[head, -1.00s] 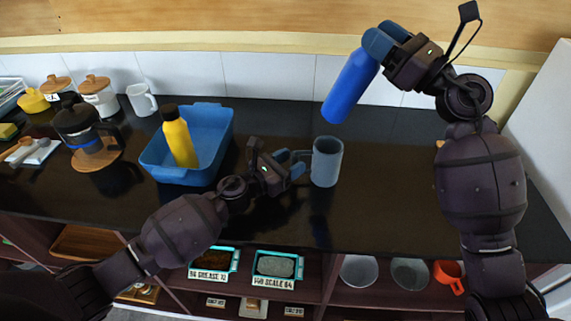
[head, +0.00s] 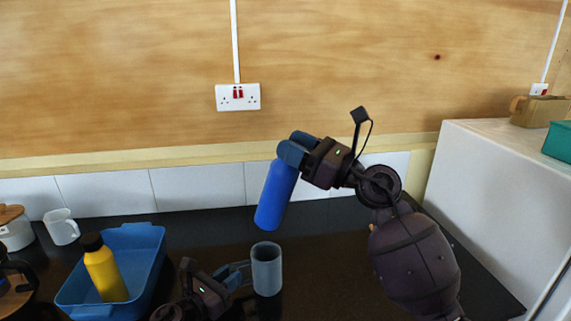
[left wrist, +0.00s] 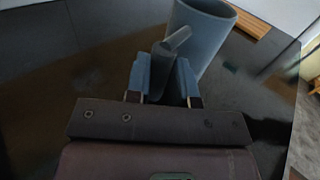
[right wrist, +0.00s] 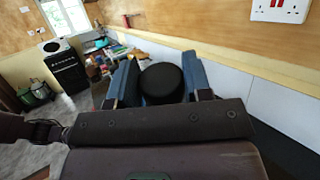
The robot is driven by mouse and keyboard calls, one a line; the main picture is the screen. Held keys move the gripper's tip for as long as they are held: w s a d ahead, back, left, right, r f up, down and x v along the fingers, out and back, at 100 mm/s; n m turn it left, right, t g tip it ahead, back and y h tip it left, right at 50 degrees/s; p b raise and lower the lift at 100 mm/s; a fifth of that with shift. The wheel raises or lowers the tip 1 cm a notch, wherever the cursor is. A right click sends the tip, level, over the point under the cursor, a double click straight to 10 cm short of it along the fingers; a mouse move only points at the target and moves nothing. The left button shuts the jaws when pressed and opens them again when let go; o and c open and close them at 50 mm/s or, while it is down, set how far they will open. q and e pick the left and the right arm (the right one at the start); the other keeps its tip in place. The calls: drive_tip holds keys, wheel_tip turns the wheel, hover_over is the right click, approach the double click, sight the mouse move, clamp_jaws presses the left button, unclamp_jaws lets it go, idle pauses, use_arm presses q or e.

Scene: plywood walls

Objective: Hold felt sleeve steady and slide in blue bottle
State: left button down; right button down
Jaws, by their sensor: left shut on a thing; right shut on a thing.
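The grey-blue felt sleeve (head: 267,272) stands upright on the dark counter, open end up. My left gripper (head: 238,274) is shut on the tab at its left side; the left wrist view shows the sleeve (left wrist: 203,38) beyond the fingers (left wrist: 165,82). The blue bottle (head: 275,196) hangs tilted in the air above the sleeve, its lower end a little over the rim and apart from it. My right gripper (head: 292,150) is shut on the bottle's upper end. In the right wrist view the bottle's black cap (right wrist: 162,83) sits between the fingers (right wrist: 160,85).
A blue tub (head: 140,245) with a yellow bottle (head: 104,270) in it stands left of the sleeve. A white mug (head: 61,227) is further left. A white cabinet (head: 480,210) bounds the right. The counter behind the sleeve is clear.

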drive_tip(key=shift+a+r+g, duration=0.3)
drive_tip(key=shift+a+r, duration=0.2)
drive_tip(key=shift+r, duration=0.1)
drive_tip(key=shift+g+h, duration=0.3)
drive_tip(key=shift+h, duration=0.4)
drive_tip(key=a, duration=0.1)
drive_tip(key=w+a, duration=0.1)
drive_tip(key=a, duration=0.1)
drive_tip(key=shift+w+a+f, duration=0.2)
drive_tip(key=shift+a+f, duration=0.2)
drive_tip(key=f, duration=0.1)
drive_tip(key=w+a+f+h, duration=0.1)
drive_tip(key=f, duration=0.1)
drive_tip(key=shift+w+a, duration=0.1)
drive_tip(key=shift+w, duration=0.2)
drive_tip(key=shift+w+f, duration=0.15)
drive_tip(key=shift+f, duration=0.1)
drive_tip(key=shift+h, duration=0.5)
drive_tip(key=shift+f, duration=0.1)
drive_tip(key=shift+f, duration=7.7)
drive_tip(key=shift+f, duration=0.1)
